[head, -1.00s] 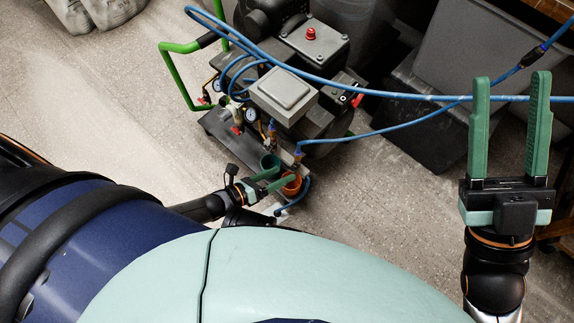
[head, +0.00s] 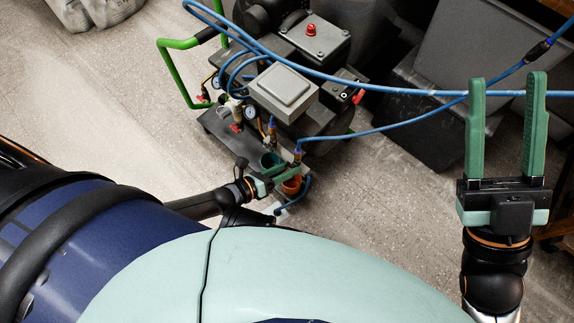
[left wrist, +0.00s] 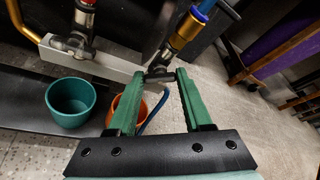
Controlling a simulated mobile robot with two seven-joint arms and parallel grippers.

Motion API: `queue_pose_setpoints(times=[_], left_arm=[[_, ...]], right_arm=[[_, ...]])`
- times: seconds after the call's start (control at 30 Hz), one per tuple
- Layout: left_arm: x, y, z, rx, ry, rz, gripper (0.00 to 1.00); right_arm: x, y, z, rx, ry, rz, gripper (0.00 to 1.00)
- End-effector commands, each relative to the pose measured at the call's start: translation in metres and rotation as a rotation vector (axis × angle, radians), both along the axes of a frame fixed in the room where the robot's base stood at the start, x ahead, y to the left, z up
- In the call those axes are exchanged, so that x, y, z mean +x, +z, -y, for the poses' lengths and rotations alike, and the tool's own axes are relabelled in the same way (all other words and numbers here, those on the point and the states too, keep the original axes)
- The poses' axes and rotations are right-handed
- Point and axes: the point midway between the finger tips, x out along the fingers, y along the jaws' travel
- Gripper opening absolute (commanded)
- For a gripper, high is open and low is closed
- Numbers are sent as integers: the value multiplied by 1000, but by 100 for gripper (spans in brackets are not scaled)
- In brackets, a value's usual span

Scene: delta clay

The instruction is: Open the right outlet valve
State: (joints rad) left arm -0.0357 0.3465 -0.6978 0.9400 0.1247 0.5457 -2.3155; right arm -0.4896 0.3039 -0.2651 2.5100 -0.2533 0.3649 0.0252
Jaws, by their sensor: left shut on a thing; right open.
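The right outlet valve (left wrist: 158,75) shows in the left wrist view as a dark handle below a brass fitting with a blue hose end. My left gripper (left wrist: 159,72) has its green fingers on either side of this handle and is shut on it. In the head view my left gripper (head: 283,176) is at the front of the compressor (head: 285,90), where its fingers hide most of the valve. A second outlet valve (left wrist: 72,43) with a red part above it is to the left. My right gripper (head: 507,80) is open and empty, far right of the compressor.
A teal pot (left wrist: 72,102) and an orange pot (head: 291,186) stand below the outlets, close to my left fingers. Blue hoses (head: 395,92) cross the head view behind my right gripper. Dark bins (head: 430,120) stand to the right.

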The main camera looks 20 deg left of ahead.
Motion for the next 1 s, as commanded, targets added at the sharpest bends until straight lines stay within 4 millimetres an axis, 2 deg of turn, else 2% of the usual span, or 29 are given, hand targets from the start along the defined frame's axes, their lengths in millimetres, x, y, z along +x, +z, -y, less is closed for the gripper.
queue_pose_setpoints(times=[0.03,0.3,0.47,0.8,1.0], left_arm=[[0,0,0,0,0,0,28],[0,0,0,0,0,0,0],[0,0,0,-10,1,-3,0],[1,-2,-1,-194,1,-70,0],[0,-2,-2,-235,0,-87,0]], right_arm=[[0,0,0,-1,0,0,50],[0,-1,0,-5,0,0,50],[0,0,0,-5,0,0,50],[0,0,0,-4,0,0,50],[0,0,0,-2,-1,0,50]])
